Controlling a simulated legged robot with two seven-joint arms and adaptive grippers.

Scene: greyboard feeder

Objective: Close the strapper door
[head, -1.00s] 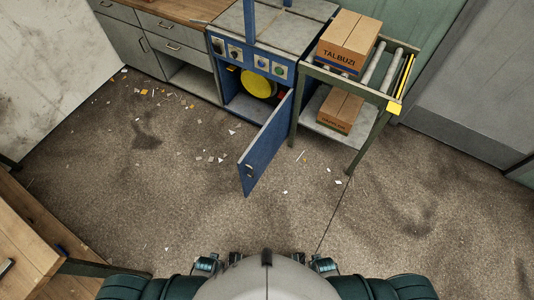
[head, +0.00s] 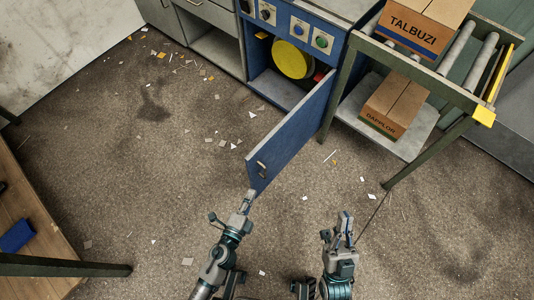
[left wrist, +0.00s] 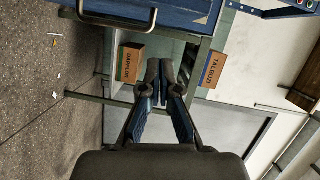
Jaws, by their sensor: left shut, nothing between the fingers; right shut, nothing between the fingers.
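The blue strapper door (head: 292,135) stands swung open from the blue strapper cabinet (head: 340,42). Its grey handle (head: 262,166) is near the free edge. The open cabinet shows a yellow round reel (head: 292,59) inside. My left gripper (head: 248,196) is shut and empty, just below the door's free lower corner in the head view; whether it touches the door I cannot tell. In the left wrist view the shut fingers (left wrist: 160,80) lie below the door (left wrist: 185,12) and its handle (left wrist: 118,20). My right gripper (head: 344,230) is shut and empty, to the right of the left one, apart from the door.
A roller stand right of the strapper holds a TALBUZI box (head: 420,25) on top and another box (head: 394,106) on its lower shelf (head: 413,141). A wooden table (head: 40,230) is at the left. Paper scraps litter the open floor.

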